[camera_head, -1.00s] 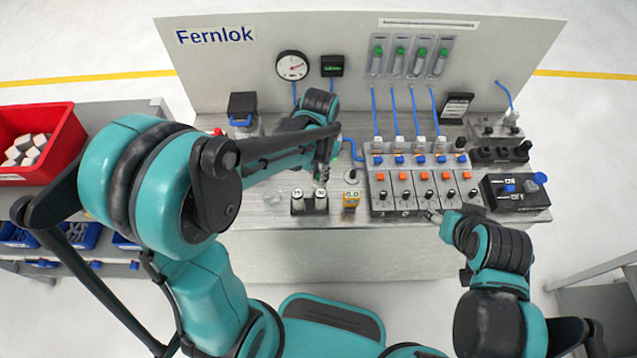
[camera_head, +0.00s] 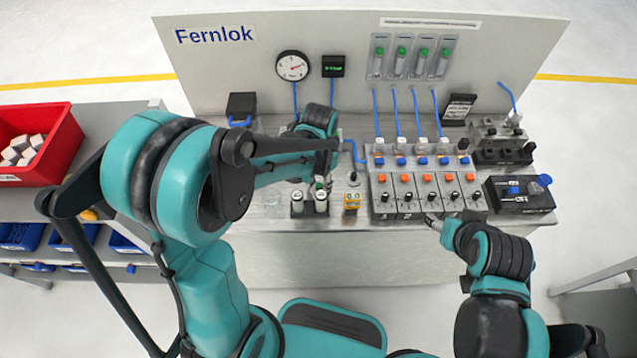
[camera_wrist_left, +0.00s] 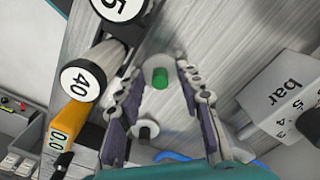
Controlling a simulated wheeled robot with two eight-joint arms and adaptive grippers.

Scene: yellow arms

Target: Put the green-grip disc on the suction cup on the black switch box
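The green grip (camera_wrist_left: 160,77) of the disc shows in the left wrist view between the fingertips of my left gripper (camera_wrist_left: 163,72); a pale, see-through disc seems to surround it. The fingers stand apart, with visible gaps to the grip. In the head view my left gripper (camera_head: 322,182) is low over the bench, behind two white-topped cylinders, and mostly hidden by my arm. A black box with blue knobs (camera_head: 520,196) is at the bench's right end; I cannot make out a suction cup on it. My right gripper (camera_head: 432,221) is at the front edge of the grey switch modules, too small to read.
The white-topped cylinders (camera_head: 297,203) and an orange meter (camera_head: 352,201) stand close in front and right of my left gripper. A round-based black-stemmed part (camera_wrist_left: 145,130) is near the fingers. Grey modules (camera_head: 425,196) fill the middle right. A grey "bar" box (camera_wrist_left: 285,100) is beside the fingers.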

